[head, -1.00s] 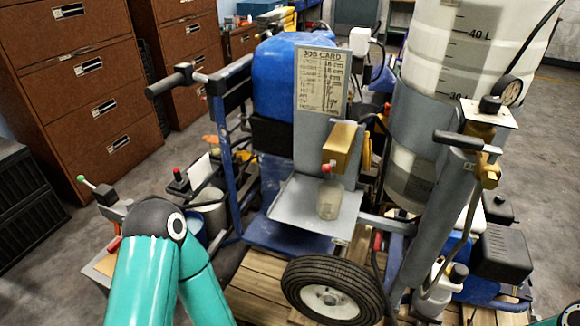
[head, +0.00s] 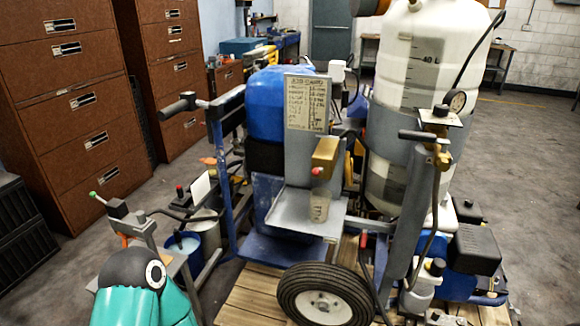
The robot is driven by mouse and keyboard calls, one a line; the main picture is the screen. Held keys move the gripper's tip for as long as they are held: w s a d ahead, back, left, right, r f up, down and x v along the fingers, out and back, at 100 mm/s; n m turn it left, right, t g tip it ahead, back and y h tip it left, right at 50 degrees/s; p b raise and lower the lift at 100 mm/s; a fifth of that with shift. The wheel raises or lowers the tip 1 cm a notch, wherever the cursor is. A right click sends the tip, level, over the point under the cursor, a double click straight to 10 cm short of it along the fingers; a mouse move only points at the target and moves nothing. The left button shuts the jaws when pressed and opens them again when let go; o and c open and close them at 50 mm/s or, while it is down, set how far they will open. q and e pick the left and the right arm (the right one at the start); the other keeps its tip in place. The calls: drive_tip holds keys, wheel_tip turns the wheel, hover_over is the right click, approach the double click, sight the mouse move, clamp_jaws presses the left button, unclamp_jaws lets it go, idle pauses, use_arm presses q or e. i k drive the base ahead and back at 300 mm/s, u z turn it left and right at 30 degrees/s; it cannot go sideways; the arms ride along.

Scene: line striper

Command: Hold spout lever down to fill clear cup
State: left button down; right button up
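The clear cup (head: 319,206) stands upright on the grey metal shelf (head: 290,213) of the line striper. Directly above it is the brass-coloured spout block (head: 325,152) with a small red tip (head: 316,171), which looks like the spout lever. I cannot make out the level inside the cup. My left arm shows at the bottom left as a teal link with a dark joint; its gripper is outside the view. My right gripper is not in view either. Nothing of mine touches the cup or the spout.
A job card (head: 306,103) is fixed above the spout. A white tank (head: 425,60) stands to the right, a black wheel (head: 323,296) in front. A small bench with a lever stand (head: 130,222) and a blue bucket (head: 183,250) sit at left. Brown cabinets (head: 70,110) line the left.

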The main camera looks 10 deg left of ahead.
sight(317, 172)
drive_tip(key=z, duration=0.15)
drive_tip(key=i, duration=0.95)
drive_tip(key=u, duration=0.1)
